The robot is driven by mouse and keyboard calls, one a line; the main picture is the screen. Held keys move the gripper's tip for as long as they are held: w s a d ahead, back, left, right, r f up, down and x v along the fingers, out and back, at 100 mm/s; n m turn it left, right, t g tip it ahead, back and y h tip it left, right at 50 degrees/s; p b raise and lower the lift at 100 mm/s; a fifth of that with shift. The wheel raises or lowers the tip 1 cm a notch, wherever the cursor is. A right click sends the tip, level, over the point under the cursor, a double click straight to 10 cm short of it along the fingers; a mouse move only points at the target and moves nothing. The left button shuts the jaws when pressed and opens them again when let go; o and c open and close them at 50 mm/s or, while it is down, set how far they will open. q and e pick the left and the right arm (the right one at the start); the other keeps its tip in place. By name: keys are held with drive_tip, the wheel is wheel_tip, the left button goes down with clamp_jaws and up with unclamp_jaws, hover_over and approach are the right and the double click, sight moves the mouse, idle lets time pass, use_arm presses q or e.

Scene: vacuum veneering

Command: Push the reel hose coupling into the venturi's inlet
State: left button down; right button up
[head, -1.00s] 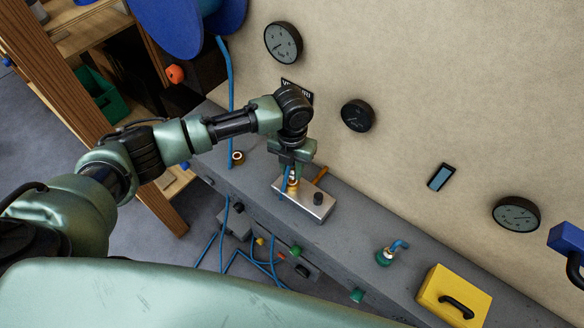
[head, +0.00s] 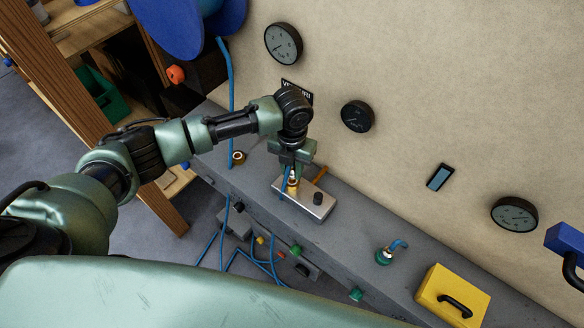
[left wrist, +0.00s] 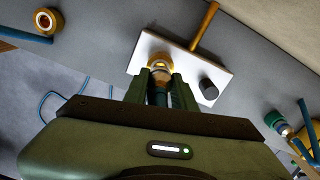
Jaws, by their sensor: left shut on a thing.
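The venturi is a silvery metal block (head: 312,204) with a black knob on the grey bench. It also shows in the left wrist view (left wrist: 182,60), with a brass inlet (left wrist: 160,66) at its near side. My left gripper (head: 291,172) is over the block's left end, pointing down. It is shut on the reel hose coupling (left wrist: 158,84), whose blue hose hangs beside the fingers. The coupling lines up with the brass inlet and looks close to or touching it; I cannot tell how deep it sits. My right gripper is not in view.
A brass ring (head: 238,158) lies left of the block. An orange-brown rod (head: 320,174) stands behind it. A green fitting with a blue hose (head: 385,256) and a yellow box (head: 452,296) stand further right. Gauges hang on the wall. The bench between block and green fitting is clear.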

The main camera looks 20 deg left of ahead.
use_arm(q)
drive_tip(key=shift+f+b, duration=0.7)
drive_tip(key=shift+f, duration=0.75)
drive_tip(key=c, duration=1.1)
unclamp_jaws()
drive_tip(key=shift+r, duration=0.1)
wheel_tip(320, 180, up, 8)
drive_tip(key=shift+f+b, duration=0.15)
drive_tip(key=shift+b, duration=0.75)
drive_tip(key=shift+s+f, duration=0.1)
